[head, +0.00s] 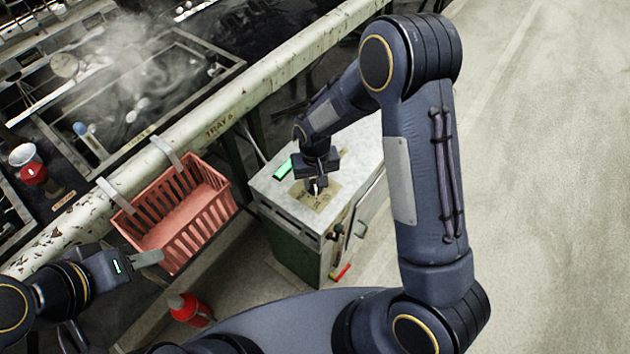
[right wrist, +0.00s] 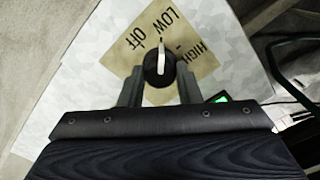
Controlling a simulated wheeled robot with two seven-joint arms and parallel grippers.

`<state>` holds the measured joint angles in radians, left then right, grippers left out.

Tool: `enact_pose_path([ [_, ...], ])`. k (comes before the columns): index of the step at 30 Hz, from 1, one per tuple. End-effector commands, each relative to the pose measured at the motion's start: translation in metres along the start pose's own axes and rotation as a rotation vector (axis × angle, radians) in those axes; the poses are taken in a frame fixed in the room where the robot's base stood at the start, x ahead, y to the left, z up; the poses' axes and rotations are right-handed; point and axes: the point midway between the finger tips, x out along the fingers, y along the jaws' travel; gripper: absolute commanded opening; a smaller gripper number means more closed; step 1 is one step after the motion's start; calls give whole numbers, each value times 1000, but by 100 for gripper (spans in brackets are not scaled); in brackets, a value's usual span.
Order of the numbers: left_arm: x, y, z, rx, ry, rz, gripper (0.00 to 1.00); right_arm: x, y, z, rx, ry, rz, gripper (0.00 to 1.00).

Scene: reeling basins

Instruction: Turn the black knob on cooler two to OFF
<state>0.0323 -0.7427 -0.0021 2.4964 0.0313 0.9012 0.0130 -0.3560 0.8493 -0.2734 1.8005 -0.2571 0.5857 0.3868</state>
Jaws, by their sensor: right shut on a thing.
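The cooler (head: 285,215) is a box with a pale top and green sides; no number is legible on it. Its top carries a tan dial plate (right wrist: 203,62) marked LOW, OFF and HIGH. The black knob (right wrist: 158,72) with a white pointer sits on this plate. In the right wrist view the pointer points up, close to the end of the word OFF. My right gripper (head: 317,186) is lowered over the plate and shut on the knob, one finger each side. My left gripper (head: 148,258) is beside the red basket; its finger gap is not clear.
A red basket (head: 190,219) hangs from the pale rail (head: 260,88). Steaming basins (head: 130,100) lie behind the rail. A green display (head: 283,169) is on the cooler top. The floor to the right is clear.

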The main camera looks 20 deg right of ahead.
Motion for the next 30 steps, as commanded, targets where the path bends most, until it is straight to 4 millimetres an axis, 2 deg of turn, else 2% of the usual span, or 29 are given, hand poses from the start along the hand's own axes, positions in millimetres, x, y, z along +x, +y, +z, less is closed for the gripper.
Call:
enact_pose_path([
  [18, 13, -6, 7, 0, 0, 0, 36, 0, 1, -1, -564, 1, 0, 8],
  [30, 16, -7, 8, 0, 0, 0, 36, 0, 1, -1, -786, 1, 0, 8],
])
